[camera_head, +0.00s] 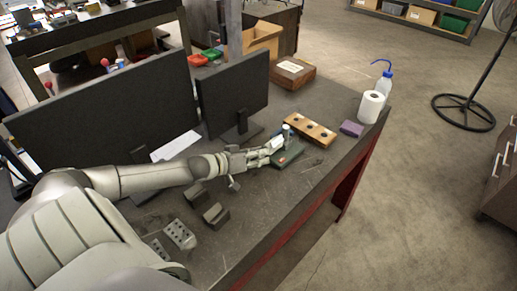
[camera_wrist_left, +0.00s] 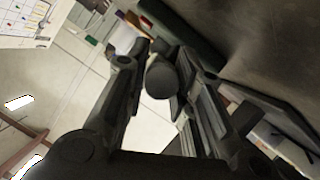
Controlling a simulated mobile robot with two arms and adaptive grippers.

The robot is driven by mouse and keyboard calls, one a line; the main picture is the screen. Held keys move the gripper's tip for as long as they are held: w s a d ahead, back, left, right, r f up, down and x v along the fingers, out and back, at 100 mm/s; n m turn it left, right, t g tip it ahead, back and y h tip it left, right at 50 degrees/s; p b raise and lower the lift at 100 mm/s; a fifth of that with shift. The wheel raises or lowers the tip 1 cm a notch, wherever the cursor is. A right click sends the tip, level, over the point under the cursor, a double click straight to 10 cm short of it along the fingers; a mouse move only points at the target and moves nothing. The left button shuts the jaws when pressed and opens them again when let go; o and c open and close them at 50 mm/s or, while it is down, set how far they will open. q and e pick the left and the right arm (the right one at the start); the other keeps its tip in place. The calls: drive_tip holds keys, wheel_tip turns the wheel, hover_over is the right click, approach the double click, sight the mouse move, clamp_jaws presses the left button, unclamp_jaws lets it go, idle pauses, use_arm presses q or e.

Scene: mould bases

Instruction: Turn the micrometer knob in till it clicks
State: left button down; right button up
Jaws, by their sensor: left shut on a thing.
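My left gripper (camera_head: 268,150) reaches across the bench to a small green base (camera_head: 290,158), with a short pale upright part (camera_head: 286,132) just beyond the fingers. In the left wrist view, the two dark fingers of the gripper (camera_wrist_left: 162,95) stand on either side of a round dark knob end (camera_wrist_left: 161,79), and they are shut on it. I take this to be the micrometer knob. The rest of the micrometer is mostly hidden behind the fingers, and no scale can be read. My right gripper is not in view.
A wooden block with dark holes (camera_head: 309,130) lies just beyond the green base. A purple cloth (camera_head: 351,129), a white roll (camera_head: 371,107) and a wash bottle (camera_head: 385,83) stand farther right. Monitors (camera_head: 233,92) stand behind my arm. Dark metal blocks (camera_head: 215,215) lie nearer.

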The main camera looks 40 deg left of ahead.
use_arm(q)
drive_tip(key=shift+m+p, duration=0.3)
idle(0.4)
drive_tip(key=c, duration=1.2)
unclamp_jaws()
drive_tip(key=shift+c, duration=0.2)
drive_tip(key=shift+v, duration=6)
drive_tip(key=shift+d+r, duration=0.1)
drive_tip(key=shift+r, duration=0.05)
